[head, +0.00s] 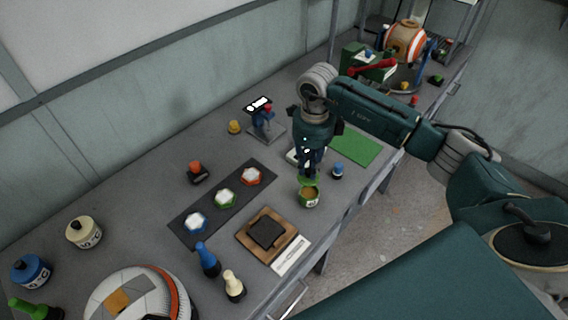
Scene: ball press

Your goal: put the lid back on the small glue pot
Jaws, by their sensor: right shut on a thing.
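The small glue pot (309,200) stands upright near the front edge of the workbench. It is green with a pale label, and its open top shows tan glue inside. My right gripper (308,173) points down just above and behind the pot. It is shut on a small green thing that looks like the lid (312,181), held over the far rim of the pot. The fingers hide part of the lid, and I cannot tell whether it touches the rim. My left gripper is not in view.
A small blue-topped bottle (337,170) stands close right of the pot. A green mat (355,147) lies beyond it. A wooden tray (250,249) with a dark block is left of the pot.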

